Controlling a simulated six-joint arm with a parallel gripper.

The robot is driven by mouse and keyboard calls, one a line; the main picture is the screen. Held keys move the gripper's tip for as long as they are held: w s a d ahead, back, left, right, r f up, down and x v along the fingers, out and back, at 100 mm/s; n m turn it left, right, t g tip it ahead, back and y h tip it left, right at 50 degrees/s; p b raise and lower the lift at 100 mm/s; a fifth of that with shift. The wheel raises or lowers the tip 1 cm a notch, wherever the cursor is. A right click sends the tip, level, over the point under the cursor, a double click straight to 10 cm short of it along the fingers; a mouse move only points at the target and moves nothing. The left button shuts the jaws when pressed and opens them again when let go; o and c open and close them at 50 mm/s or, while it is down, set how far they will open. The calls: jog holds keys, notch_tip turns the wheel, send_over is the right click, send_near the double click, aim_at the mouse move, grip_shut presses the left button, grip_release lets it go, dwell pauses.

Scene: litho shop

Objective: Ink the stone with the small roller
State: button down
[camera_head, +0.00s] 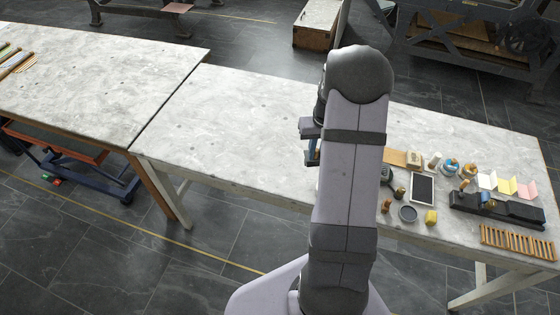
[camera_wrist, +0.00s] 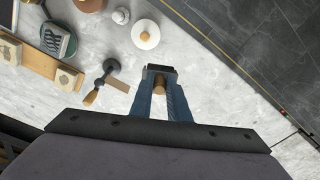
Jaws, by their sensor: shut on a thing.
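My gripper (camera_wrist: 160,97) is shut on a wooden handle (camera_wrist: 160,86) that stands between its blue fingers in the wrist view. A dark bar lies across the fingertips; this looks like the small roller, but most of it is hidden. In the head view my gripper (camera_head: 312,152) is over the table, left of my arm, and what it holds cannot be made out.
A black tool (camera_head: 496,208) and a wooden slatted rack (camera_head: 519,242) lie at the right. The table (camera_head: 230,120) is bare left of my arm.

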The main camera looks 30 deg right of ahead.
jog(key=s+d+m, duration=0.1)
jog(key=s+d, duration=0.2)
jog(key=d, duration=0.3)
jog(key=s+d+f+m+p, duration=0.1)
jog(key=s+d, duration=0.3)
jog(key=d, duration=0.3)
jog(key=s+d+m, duration=0.1)
jog(key=s+d, duration=0.2)
jog(key=d, duration=0.3)
jog(key=s+d+f+m+h, duration=0.1)
jog(key=s+d+m, duration=0.1)
jog(key=s+d, duration=0.8)
jog(key=s, duration=0.3)
jog(key=shift+s+d+f+t+h+p, duration=0.3)
jog(key=shift+s+d+h, duration=0.05)
jog(key=shift+d+h, duration=0.05)
jog(key=shift+f, duration=0.1)
